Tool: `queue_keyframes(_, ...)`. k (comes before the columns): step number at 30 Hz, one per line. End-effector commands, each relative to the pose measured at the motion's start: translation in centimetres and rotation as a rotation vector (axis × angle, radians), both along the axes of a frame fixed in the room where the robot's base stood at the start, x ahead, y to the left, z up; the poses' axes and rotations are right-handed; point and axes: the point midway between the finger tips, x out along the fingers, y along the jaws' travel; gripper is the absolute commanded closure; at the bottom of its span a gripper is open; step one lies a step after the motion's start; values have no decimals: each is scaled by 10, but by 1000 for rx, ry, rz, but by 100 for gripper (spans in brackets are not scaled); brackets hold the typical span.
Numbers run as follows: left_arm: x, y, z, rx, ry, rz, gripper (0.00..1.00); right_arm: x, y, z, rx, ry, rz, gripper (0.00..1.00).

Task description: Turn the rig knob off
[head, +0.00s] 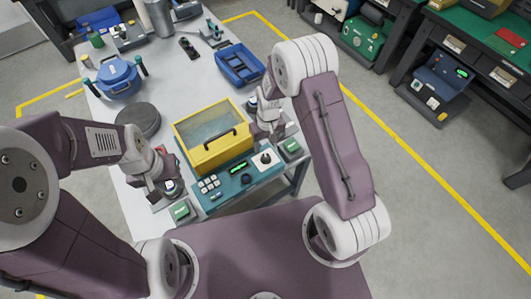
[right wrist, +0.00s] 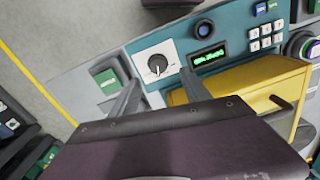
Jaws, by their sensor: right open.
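The rig's teal control panel (head: 236,184) faces me in front of a yellow-framed chamber (head: 213,152). The rig knob (head: 266,158) is a small dark knob on a white plate at the panel's right end. In the right wrist view the knob (right wrist: 158,66) shows between the fingertips, beyond them. My right gripper (right wrist: 160,80) is open and empty, its two grey fingers apart on either side of the knob's plate. The panel's display (right wrist: 208,57) is lit green. My left gripper (head: 168,188) hangs by the panel's left end; its jaws are too small to read.
Green-topped boxes (head: 291,148) and (head: 181,211) flank the panel. A dark round disc (head: 138,121), a blue pot (head: 118,78) and a blue tray (head: 239,65) stand on the table. Small white buttons (head: 209,184) lie left of the display.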

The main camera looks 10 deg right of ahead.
Motion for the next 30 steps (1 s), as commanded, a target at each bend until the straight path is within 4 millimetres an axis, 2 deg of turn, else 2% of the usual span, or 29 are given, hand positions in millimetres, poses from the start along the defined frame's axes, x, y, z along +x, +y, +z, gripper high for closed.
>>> queue_keyframes(6, 0, 0, 11, 0, 0, 0, 64, -2, 1, -44, -1, 5, 0, 45)
queue_keyframes(12, 0, 0, 16, 0, -1, 0, 64, -1, 3, -74, 0, 2, 0, 45)
queue_keyframes(22, 0, 0, 16, 0, -1, 0, 64, -1, 3, -82, 0, -1, 0, 45)
queue_keyframes(28, 0, 0, 16, 0, 0, 0, 64, -1, 3, -81, -1, -1, 0, 100)
queue_keyframes(30, 0, 0, 16, 0, 0, 0, 64, -1, 3, -81, 0, -1, 0, 100)
